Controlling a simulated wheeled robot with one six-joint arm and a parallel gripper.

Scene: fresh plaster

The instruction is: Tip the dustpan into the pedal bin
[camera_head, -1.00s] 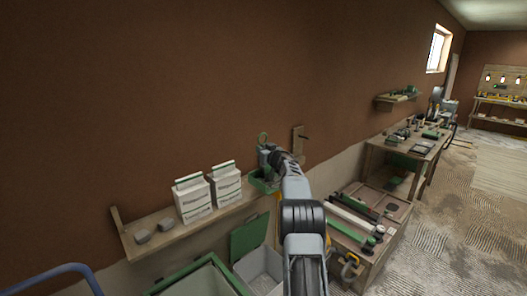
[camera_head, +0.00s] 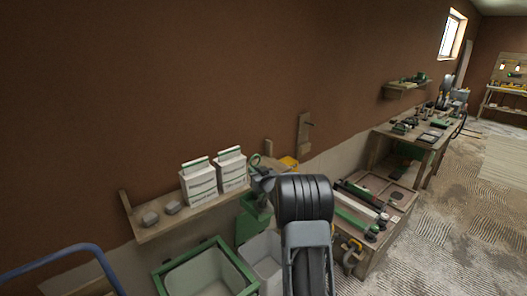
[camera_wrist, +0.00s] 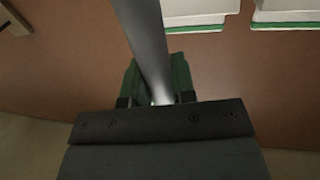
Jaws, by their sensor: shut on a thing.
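The green dustpan (camera_head: 257,205) hangs from my gripper (camera_head: 262,184), below the wall shelf. In the wrist view my gripper (camera_wrist: 157,100) is shut on the dustpan's grey handle (camera_wrist: 148,42), with green parts of the dustpan (camera_wrist: 182,74) behind the fingers. The pedal bin (camera_head: 264,252) is a pale grey box below, partly hidden by my arm. Its green lid (camera_head: 246,229) stands raised at the wall side. The dustpan is close to the lid and above the bin. Its contents cannot be seen.
A green-rimmed tub (camera_head: 165,281) stands left of the bin. The wall shelf (camera_head: 160,227) carries two white packs (camera_head: 198,181) and grey lumps (camera_head: 150,217). A low wooden crate (camera_head: 377,245) with tools stands to the right. A blue rail (camera_head: 60,261) is at lower left.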

